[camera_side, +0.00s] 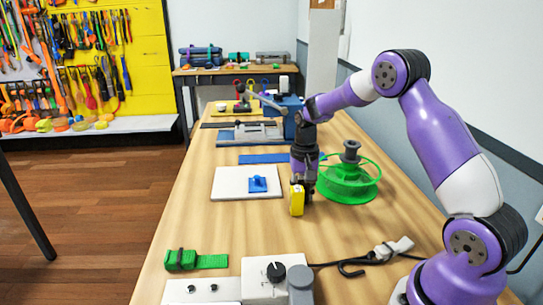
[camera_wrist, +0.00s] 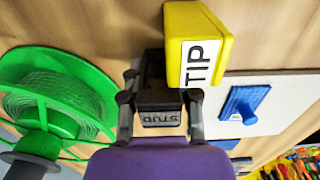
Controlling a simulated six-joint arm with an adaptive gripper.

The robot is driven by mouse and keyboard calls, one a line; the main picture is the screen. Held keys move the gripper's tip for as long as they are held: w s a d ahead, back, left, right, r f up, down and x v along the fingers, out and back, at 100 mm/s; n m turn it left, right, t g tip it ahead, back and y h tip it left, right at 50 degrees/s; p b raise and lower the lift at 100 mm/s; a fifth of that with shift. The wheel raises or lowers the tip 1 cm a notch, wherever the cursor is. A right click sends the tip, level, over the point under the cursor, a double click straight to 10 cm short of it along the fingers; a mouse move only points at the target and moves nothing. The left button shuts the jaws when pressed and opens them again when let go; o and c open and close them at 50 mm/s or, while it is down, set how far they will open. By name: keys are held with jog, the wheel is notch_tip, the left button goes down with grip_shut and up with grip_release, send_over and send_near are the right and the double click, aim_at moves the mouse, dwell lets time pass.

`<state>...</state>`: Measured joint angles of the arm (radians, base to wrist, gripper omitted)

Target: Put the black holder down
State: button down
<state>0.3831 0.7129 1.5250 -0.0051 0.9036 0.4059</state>
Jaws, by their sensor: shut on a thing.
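The black holder (camera_wrist: 156,98) is between the two fingers of my gripper (camera_wrist: 160,106) in the wrist view. My gripper is shut on it. Part of a lettered label shows on the holder, and a yellow block marked TIP (camera_wrist: 188,35) sits at its far end. In the side view my gripper (camera_side: 304,178) points down over the table, with the yellow block (camera_side: 297,200) lowest. The holder is mostly hidden there by the fingers. I cannot tell whether the yellow block touches the wooden table (camera_side: 240,222).
A green spool (camera_side: 348,190) stands close on the right of my gripper. A white board (camera_side: 228,184) with a blue piece (camera_side: 258,184) lies on the left. Bare table lies between.

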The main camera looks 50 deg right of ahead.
jog(key=c, duration=0.6)
grip_release()
jog(key=shift+f, duration=0.15)
